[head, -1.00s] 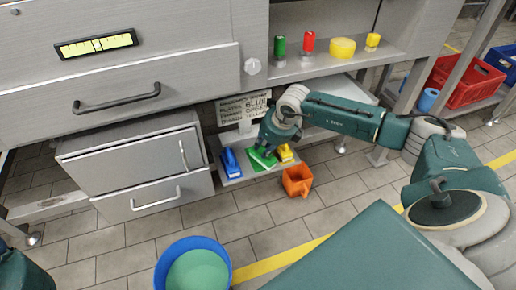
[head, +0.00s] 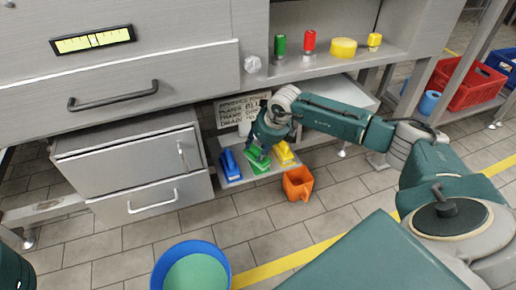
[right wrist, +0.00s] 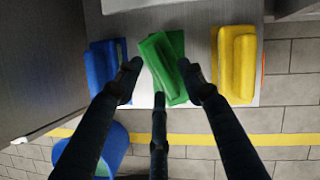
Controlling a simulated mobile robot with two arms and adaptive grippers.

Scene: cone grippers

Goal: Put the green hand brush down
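The green hand brush (head: 259,164) lies on a low grey shelf (head: 234,184), between a blue brush (head: 231,166) and a yellow brush (head: 284,153). In the right wrist view the green brush (right wrist: 166,62) lies slightly turned against its neighbours. My right gripper (head: 263,150) is just over the green brush. Its fingers (right wrist: 159,80) are spread, with gaps visible beside the brush handle, so it looks open and not clamped. The fingers hide part of the brush. My left gripper is out of view.
An orange container (head: 298,183) stands on the floor right of the shelf. A blue bucket (head: 163,262) stands in front. A lettered sign (head: 238,112) is behind the shelf. The steel cabinet (head: 130,165) is close on the left.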

